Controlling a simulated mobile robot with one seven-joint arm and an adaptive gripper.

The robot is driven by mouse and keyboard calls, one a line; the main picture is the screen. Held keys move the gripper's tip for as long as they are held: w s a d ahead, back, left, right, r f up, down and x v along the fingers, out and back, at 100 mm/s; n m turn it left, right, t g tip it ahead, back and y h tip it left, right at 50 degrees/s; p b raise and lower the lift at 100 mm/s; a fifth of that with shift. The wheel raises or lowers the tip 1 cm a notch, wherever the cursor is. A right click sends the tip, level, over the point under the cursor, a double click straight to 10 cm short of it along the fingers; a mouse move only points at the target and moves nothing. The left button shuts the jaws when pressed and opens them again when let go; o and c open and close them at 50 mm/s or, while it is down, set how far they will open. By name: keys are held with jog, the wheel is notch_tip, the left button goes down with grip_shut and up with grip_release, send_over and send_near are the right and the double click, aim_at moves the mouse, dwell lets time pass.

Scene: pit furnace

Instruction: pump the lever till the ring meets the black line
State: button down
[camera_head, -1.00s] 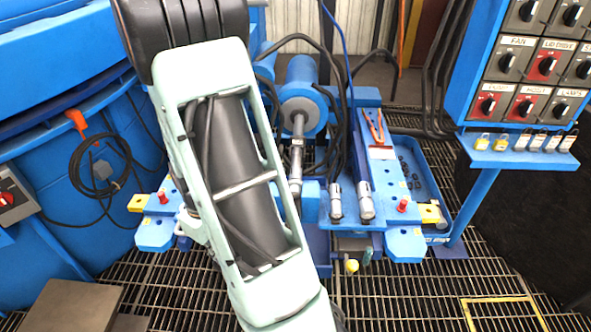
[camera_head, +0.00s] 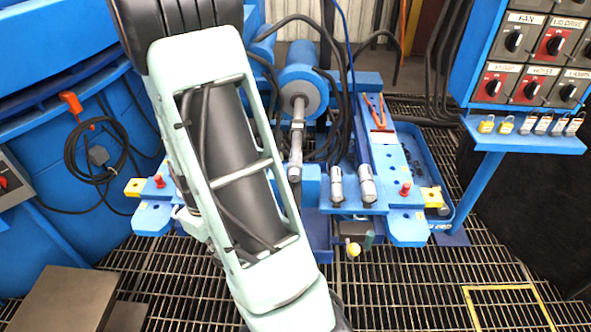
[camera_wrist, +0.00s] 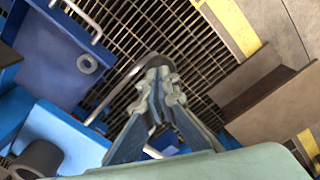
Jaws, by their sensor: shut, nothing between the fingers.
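My gripper (camera_wrist: 158,88) is shut and empty in the wrist view, over the floor grating. A curved silver bar (camera_wrist: 125,78) passes beside and behind its fingers; I cannot tell if they touch or if this bar is the lever. In the head view my arm hides the gripper. A silver rod (camera_head: 297,138) with a collar and darker bands extends from a blue cylinder (camera_head: 303,88). I cannot tell which band is the ring or the black line. A small yellow knob (camera_head: 353,250) sits low at the front of the blue machine. A grey ring-shaped part (camera_wrist: 87,63) lies on blue metal.
A switch panel (camera_head: 527,58) with padlocks below stands at the right. Blue tanks and a coiled black cable (camera_head: 92,155) are at the left. Brown plates (camera_head: 62,300) lie front left. Open grating (camera_head: 400,285) extends in front of the machine.

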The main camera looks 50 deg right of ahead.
jog(key=f, duration=0.1)
jog(key=f+b, duration=0.1)
jog(key=f, duration=0.1)
jog(key=shift+s+a, duration=0.25)
jog(key=shift+a, duration=0.05)
notch_tip(320, 180, up, 11)
jog(key=w+d+p, duration=0.1)
jog(key=d+p, duration=0.1)
jog(key=p, duration=0.6)
jog(key=shift+w+p, duration=0.3)
jog(key=shift+p, duration=0.1)
jog(key=shift+s+a+f+b, duration=0.35)
jog(key=shift+f+b, duration=1.1)
jog(key=shift+f, duration=0.35)
jog(key=shift+s+a+f+b, duration=0.2)
jog(key=shift+a+f+b, duration=0.1)
jog(key=shift+f+b, duration=1.35)
jog(key=shift+s+a+f+b, duration=0.35)
jog(key=shift+f+b, duration=0.85)
jog(key=shift+f, duration=0.8)
